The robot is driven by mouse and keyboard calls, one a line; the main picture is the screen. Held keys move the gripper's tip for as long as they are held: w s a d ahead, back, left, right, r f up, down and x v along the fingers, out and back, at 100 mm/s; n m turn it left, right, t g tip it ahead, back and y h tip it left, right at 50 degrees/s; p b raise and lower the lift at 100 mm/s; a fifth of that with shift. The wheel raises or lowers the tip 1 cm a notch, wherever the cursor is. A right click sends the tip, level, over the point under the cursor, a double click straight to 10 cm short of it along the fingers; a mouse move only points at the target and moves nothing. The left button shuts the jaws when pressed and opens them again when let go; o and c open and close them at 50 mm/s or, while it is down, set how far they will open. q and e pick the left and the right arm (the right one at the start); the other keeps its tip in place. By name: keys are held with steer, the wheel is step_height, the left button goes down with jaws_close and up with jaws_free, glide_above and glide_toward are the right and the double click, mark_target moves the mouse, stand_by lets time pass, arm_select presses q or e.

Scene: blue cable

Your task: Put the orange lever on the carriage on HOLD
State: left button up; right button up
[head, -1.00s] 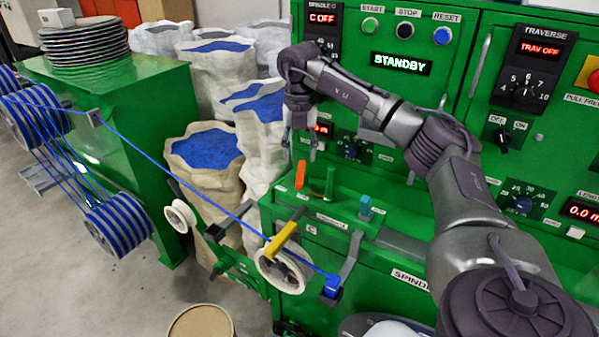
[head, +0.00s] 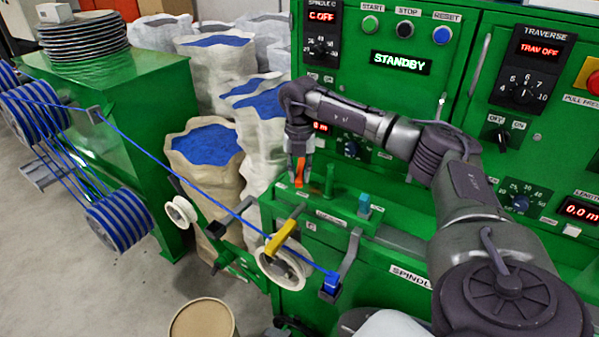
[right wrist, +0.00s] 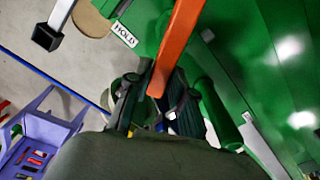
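The orange lever (head: 299,173) stands on the green carriage (head: 272,203) in front of the machine. In the right wrist view the lever (right wrist: 178,40) is a long orange bar whose end lies between my fingers. A white label reading HOLD (right wrist: 124,35) shows left of it there. My right gripper (head: 299,158) points down over the lever's upper part in the head view. Its fingers (right wrist: 158,105) sit on both sides of the lever and look apart; firm contact is not visible. My left gripper is not in view.
A green lever (head: 329,182) and a teal knob (head: 364,203) stand right of the orange lever. A yellow arm (head: 283,238), a white pulley (head: 281,268) and the taut blue cable (head: 190,180) lie in front. Bags of blue material (head: 205,146) stand at left.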

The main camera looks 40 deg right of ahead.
jaws_close()
steer(key=shift+w, duration=0.1)
steer(key=shift+w+a+m, duration=0.1)
steer(key=shift+m, duration=0.5)
steer(key=m, duration=0.1)
steer(key=w+m+p, duration=0.1)
steer(key=m, duration=0.1)
steer(key=shift+w+a+r, duration=0.1)
steer(key=shift+a+r, duration=0.05)
steer(key=shift+a, duration=0.2)
steer(key=m, duration=0.1)
steer(key=w+m, duration=0.1)
steer(key=m, duration=0.1)
steer(key=m+p, duration=0.1)
steer(key=shift+w+a, duration=0.1)
steer(key=shift+w, duration=0.15)
steer(key=shift+w+m, duration=0.4)
steer(key=shift+m, duration=0.7)
steer(key=shift+r, duration=0.1)
